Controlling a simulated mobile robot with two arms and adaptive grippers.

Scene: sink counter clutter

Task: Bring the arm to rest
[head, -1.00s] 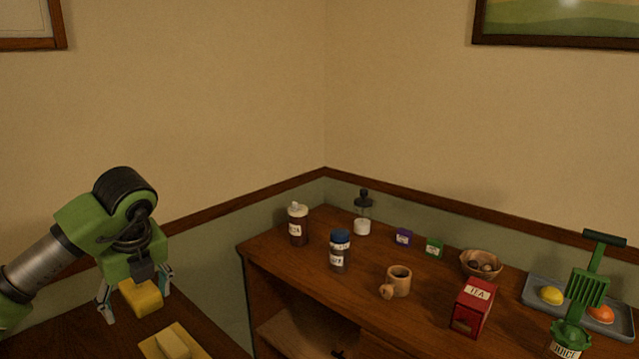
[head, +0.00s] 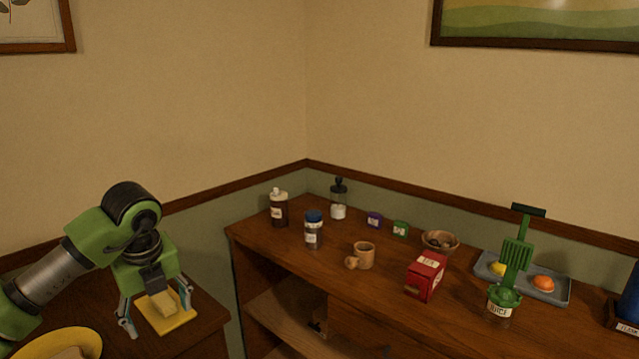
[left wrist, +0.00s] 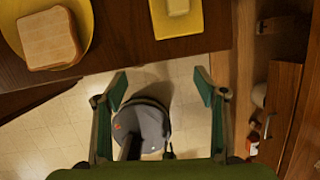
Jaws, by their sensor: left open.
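My left gripper (head: 157,315) is open, on the left of the head view. In that picture its fingers straddle a yellow dish (head: 182,319) with a pale yellow block (head: 163,304) on it. The left wrist view shows the open fingers (left wrist: 160,84) with nothing between them, over tiled floor beyond the table edge. The dish (left wrist: 192,26) lies ahead of the fingertips there, apart from them. My right gripper is in neither view.
A yellow plate (head: 88,340) with bread (left wrist: 48,38) is on the dark table (head: 212,312).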

